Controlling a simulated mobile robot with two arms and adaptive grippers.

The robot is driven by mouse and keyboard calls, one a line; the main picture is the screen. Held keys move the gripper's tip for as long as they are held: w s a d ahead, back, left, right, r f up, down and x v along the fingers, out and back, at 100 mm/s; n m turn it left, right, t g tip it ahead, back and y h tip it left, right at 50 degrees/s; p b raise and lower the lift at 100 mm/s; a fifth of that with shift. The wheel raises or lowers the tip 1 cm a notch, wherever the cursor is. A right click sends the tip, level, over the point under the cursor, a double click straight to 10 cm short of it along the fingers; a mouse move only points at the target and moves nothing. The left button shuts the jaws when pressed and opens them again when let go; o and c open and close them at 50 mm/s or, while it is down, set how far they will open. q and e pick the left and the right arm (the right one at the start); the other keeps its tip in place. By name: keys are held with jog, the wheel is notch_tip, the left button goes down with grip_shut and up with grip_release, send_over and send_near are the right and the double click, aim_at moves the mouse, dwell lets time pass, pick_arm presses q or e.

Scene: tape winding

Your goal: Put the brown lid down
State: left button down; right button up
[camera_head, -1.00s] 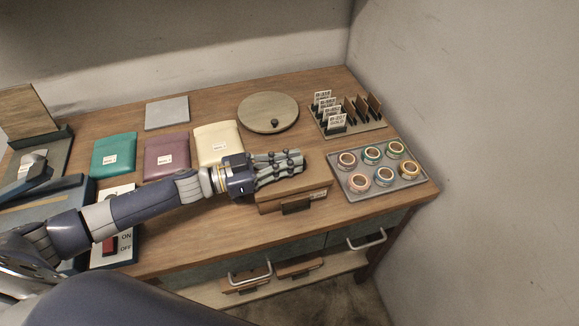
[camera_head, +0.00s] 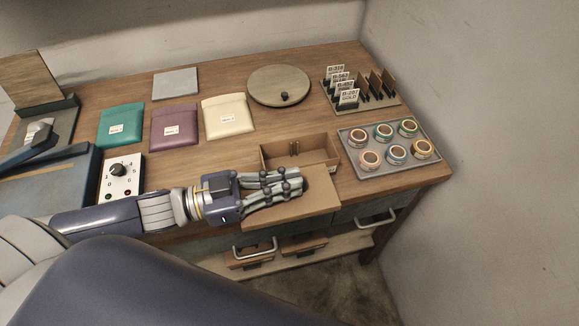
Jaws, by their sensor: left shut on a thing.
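The brown lid (camera_head: 290,215) is a flat, light brown panel in the head view, held in front of its box near the table's front edge. My left gripper (camera_head: 292,188) is shut on the lid, with its fingers lying over the lid's far part. The open brown box (camera_head: 326,154) stands just behind the lid, and its inside shows small upright parts. The lid is off the box and hides part of its front. Whether the lid touches the table edge cannot be told. My right gripper is not in view.
A grey tray (camera_head: 362,172) with several tape rolls stands right of the box. A card holder (camera_head: 385,104) and a round wooden board (camera_head: 275,82) are behind. Teal, purple and cream pouches (camera_head: 227,106) lie at the back left. A control box (camera_head: 122,192) stands left. Bare wood lies behind the box.

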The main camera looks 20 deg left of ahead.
pick_arm(q)
jog(key=shift+s+d+r, duration=0.1)
jog(key=shift+s, duration=0.4)
jog(key=shift+w, duration=0.1)
jog(key=shift+w+d+n+t+y, duration=0.2)
jog(key=shift+w+n+t+y, duration=0.1)
jog(key=shift+t, duration=0.1)
jog(key=w+n+t+y, duration=0.1)
jog(key=y, duration=0.1)
jog(key=w+r+n+t+y, duration=0.1)
jog(key=w+n+t, duration=0.1)
jog(key=w+r+n+t+y, duration=0.1)
jog(key=w+t+y, duration=0.1)
jog(key=shift+w+a+n+y, duration=0.2)
jog(key=shift+n+y, duration=0.1)
jog(key=shift+n, duration=0.1)
jog(key=w+a+n+t+y, duration=0.2)
jog(key=w+a+n+y, duration=0.1)
jog(key=a+n+y, duration=0.5)
jog(key=s, duration=0.2)
jog(key=s+d+f+m, duration=0.1)
jog(key=s, duration=0.2)
jog(key=s+f+m, duration=0.1)
jog(key=s, duration=0.2)
jog(key=shift+d+f+y, duration=0.15)
jog(key=shift+f+y, duration=0.1)
jog(key=shift+y, duration=0.15)
jog(key=shift+w, duration=0.1)
